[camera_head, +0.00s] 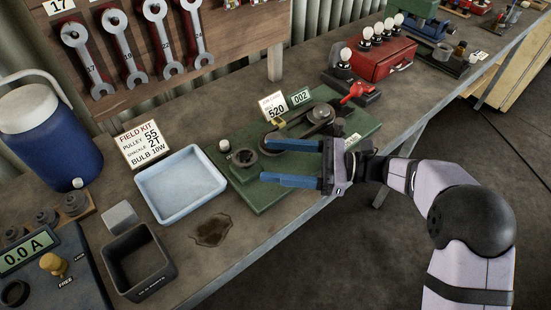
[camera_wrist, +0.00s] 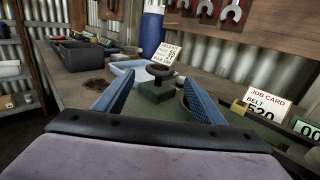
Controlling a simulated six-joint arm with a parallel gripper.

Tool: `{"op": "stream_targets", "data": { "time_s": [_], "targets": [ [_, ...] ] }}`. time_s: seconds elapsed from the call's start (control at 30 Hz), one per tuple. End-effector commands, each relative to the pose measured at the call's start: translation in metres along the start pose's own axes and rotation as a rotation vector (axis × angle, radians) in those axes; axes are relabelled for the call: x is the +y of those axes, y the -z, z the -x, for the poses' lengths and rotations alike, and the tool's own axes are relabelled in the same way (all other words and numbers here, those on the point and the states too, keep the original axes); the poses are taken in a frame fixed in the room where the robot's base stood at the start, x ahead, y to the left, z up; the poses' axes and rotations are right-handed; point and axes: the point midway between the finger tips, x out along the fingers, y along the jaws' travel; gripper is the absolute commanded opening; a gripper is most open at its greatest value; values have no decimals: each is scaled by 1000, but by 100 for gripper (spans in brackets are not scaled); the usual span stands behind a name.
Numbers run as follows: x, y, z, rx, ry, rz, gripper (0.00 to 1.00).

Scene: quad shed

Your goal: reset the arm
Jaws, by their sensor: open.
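My gripper (camera_head: 291,164) has two blue fingers held wide apart with nothing between them. It is above the green base plate (camera_head: 262,191) on the bench, with its fingers pointing left toward a dark round pulley (camera_head: 244,158). In the wrist view my gripper (camera_wrist: 160,95) is also open, and the dark pulley (camera_wrist: 161,72) shows beyond the gap between the fingers. My arm reaches in from the right. I cannot tell whether either finger touches anything on the plate.
A pale blue tray (camera_head: 180,184), an open dark box (camera_head: 137,263) and a field kit card (camera_head: 142,145) lie left of the plate. A job card (camera_head: 273,106) stands behind it. A red-handled switch (camera_head: 356,92) and red box (camera_head: 384,58) stand behind right. A dark stain (camera_head: 212,230) marks the bench.

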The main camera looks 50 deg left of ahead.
Motion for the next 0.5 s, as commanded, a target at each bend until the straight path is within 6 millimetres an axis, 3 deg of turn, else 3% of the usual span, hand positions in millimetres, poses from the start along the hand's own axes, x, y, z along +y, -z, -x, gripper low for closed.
{"op": "stream_targets", "data": {
  "time_s": [0.27,0.37,0.5],
  "targets": [
    [1,0,3,14,2,7,63],
    [5,0,14,58,8,28,63],
    [19,5,46,196,17,85,63]
  ]
}}
